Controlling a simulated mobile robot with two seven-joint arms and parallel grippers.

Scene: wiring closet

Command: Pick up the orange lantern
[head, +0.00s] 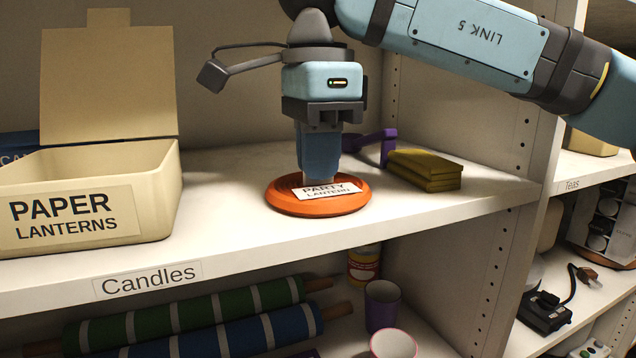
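The orange lantern (318,207) is a flat, folded disc lying on the upper shelf near its front edge. My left gripper is not in view.
An open cream box marked "PAPER LANTERNS" (70,215) stands on the left. A purple item (372,140) and olive-yellow blocks (425,170) lie behind the lantern on the right, near the upright panel (505,150). Rolls (190,325) and cups (382,305) fill the lower shelf.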

